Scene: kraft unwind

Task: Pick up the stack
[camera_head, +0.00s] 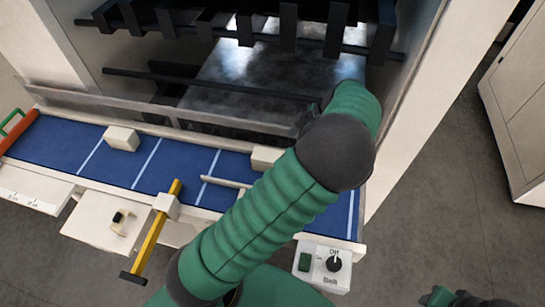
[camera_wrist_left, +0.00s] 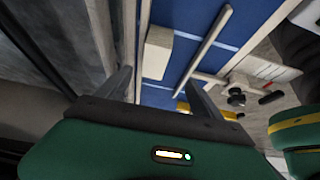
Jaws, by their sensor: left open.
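Two cream blocks that look like stacks lie on the blue belt. One stack (camera_head: 122,138) is left of centre. The other stack (camera_head: 265,157) is partly hidden behind my left arm in the head view; it also shows in the wrist view (camera_wrist_left: 158,52), just beyond my fingertips. My left gripper (camera_wrist_left: 155,80) is open, its fingers apart with no stack held between them. In the head view my left forearm mostly hides it (camera_head: 310,120). A dark and green part of my right arm (camera_head: 455,298) shows at the bottom right edge; its jaws are unclear.
The blue belt (camera_head: 180,165) has white cross lines and a pale rod (camera_head: 224,182). A yellow bar (camera_head: 155,230) crosses its front edge. Behind is a machine opening with dark bars (camera_head: 215,85). A switch box (camera_head: 322,266) sits at the front right.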

